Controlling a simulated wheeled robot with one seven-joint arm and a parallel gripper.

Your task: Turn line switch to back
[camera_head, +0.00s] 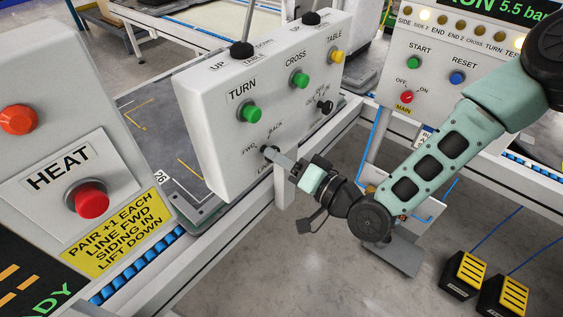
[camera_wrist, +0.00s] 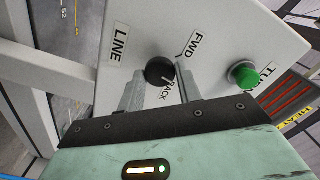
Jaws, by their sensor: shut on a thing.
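The line switch is a black round knob (camera_wrist: 160,71) on the white control box (camera_head: 211,128), with LINE, FWD and BACK labels around it. In the wrist view the knob sits between the two fingers of my gripper (camera_wrist: 160,92), which are shut on it. A small pale mark shows on the knob's lower right side; I cannot tell exactly where it points.
The green TURN button (camera_head: 251,113) is above the knob, and the green CROSS button (camera_head: 300,80) and yellow TABLE button (camera_head: 337,56) are farther right. Another black knob (camera_head: 326,106) is at the right. A HEAT panel with a red button (camera_head: 92,200) stands at left.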

